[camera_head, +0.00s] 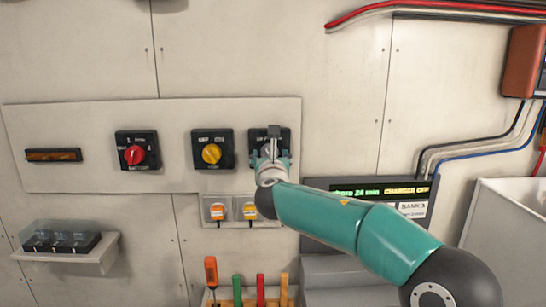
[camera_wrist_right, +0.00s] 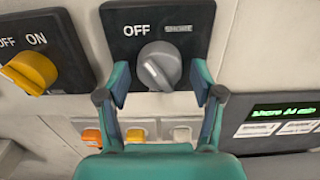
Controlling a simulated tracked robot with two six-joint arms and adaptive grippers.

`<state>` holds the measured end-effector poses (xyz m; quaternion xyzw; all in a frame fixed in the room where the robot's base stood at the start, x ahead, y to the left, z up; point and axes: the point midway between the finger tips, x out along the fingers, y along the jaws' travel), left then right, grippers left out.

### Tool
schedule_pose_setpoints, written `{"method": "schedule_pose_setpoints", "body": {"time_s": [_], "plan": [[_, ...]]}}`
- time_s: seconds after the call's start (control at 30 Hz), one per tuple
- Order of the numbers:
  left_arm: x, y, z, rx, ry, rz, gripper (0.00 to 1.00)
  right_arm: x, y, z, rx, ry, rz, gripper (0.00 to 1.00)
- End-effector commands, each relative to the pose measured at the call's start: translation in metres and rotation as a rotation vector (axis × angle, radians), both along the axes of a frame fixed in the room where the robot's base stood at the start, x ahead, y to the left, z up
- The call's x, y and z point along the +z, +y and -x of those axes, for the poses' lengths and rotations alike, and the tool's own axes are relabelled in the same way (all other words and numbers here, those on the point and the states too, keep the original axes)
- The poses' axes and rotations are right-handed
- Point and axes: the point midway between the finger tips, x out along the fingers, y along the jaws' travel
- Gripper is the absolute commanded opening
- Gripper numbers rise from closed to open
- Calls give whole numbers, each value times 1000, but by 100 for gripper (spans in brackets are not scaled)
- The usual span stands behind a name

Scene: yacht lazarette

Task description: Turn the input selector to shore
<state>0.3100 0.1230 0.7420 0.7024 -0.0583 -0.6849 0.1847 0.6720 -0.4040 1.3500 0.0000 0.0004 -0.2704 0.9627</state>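A black switch plate with a grey rotary knob (camera_wrist_right: 158,66) is in the right wrist view. A pale mark on the knob slants toward upper left. My right gripper (camera_wrist_right: 160,88) is open, one finger on each side of the knob, with gaps showing between fingers and knob. In the head view the right gripper (camera_head: 269,156) covers most of this switch plate (camera_head: 256,134). My left gripper is not in view.
A yellow knob (camera_head: 211,154) and a red knob (camera_head: 134,155) sit to the left on the same panel (camera_head: 80,115). Below are small orange and yellow switches (camera_head: 217,211), a lit display (camera_head: 357,191) and a tool rack with several coloured handles (camera_head: 238,290). A shelf (camera_head: 70,260) juts out at left.

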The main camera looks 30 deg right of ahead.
Motion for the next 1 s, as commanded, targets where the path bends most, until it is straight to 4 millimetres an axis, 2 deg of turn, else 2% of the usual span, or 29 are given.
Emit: {"method": "schedule_pose_setpoints", "body": {"time_s": [0.03,0.27,0.3,0.4,0.67,1.0], "plan": [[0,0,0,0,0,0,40,0,0,0,0,0,0,53],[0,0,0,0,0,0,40,0,0,0,-1,0,0,15],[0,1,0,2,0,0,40,0,-12,2,-8,0,0,13],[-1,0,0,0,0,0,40,0,-4,1,-5,-2,-2,13],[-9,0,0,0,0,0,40,-2,-2,1,-5,-32,-49,13],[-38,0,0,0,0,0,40,-4,-1,1,-3,-151,-243,13]]}}
